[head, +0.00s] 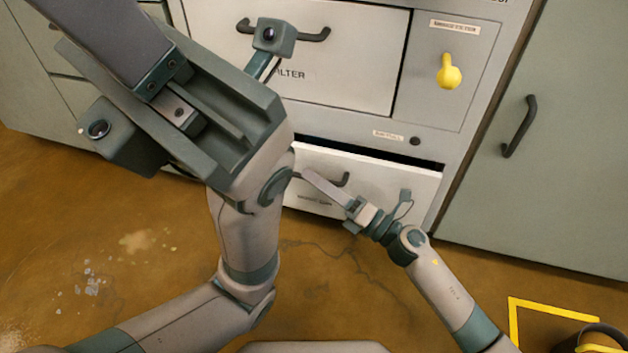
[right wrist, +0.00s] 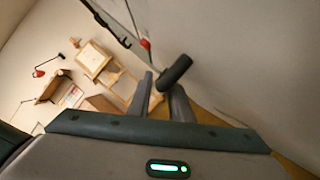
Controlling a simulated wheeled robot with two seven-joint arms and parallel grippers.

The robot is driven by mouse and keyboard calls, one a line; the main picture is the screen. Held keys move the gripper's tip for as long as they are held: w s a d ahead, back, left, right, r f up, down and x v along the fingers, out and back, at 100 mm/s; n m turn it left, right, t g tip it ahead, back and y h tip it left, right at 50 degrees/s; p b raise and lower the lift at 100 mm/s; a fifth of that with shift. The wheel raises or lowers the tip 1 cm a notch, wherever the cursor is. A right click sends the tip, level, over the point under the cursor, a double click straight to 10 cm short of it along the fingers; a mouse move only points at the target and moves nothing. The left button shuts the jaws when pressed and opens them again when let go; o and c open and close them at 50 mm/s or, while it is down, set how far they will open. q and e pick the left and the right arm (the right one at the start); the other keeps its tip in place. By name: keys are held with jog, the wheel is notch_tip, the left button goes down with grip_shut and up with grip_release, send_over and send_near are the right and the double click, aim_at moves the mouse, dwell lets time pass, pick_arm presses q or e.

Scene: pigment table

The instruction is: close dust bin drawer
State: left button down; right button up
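The dust bin drawer (head: 405,190) is the low, pale drawer in the grey cabinet in the head view. It stands out a little, with a dark gap along its top edge. Its dark bar handle (head: 345,180) is partly hidden behind my right gripper (head: 308,175). In the right wrist view the dark handle (right wrist: 175,72) lies at the fingertips of my right gripper (right wrist: 160,88), whose fingers are apart. Whether they touch it I cannot tell. My left gripper (head: 105,35) is large and close to the head camera at upper left; its fingertips are not clear.
Above is the filter drawer (head: 350,60), shut, with a dark handle. A yellow knob (head: 449,72) is at its right. A grey door (head: 565,130) stands at right. Brown floor (head: 340,280) is open in front. A yellow-rimmed bin (head: 598,338) is at the lower right corner.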

aim_at(318, 168)
jog(key=shift+w+a+r, duration=0.1)
jog(key=shift+w+a, duration=0.15)
jog(key=shift+a, duration=0.1)
grip_shut()
jog(key=shift+w, duration=0.1)
jog(key=w, duration=0.1)
jog(key=w+d, duration=0.1)
jog(key=w, duration=0.1)
jog(key=shift+w+b, duration=0.1)
jog(key=shift+b, duration=0.2)
jog(key=shift+w+d, duration=0.2)
jog(key=shift+w, duration=0.05)
jog(key=shift+w+d, duration=0.1)
grip_release()
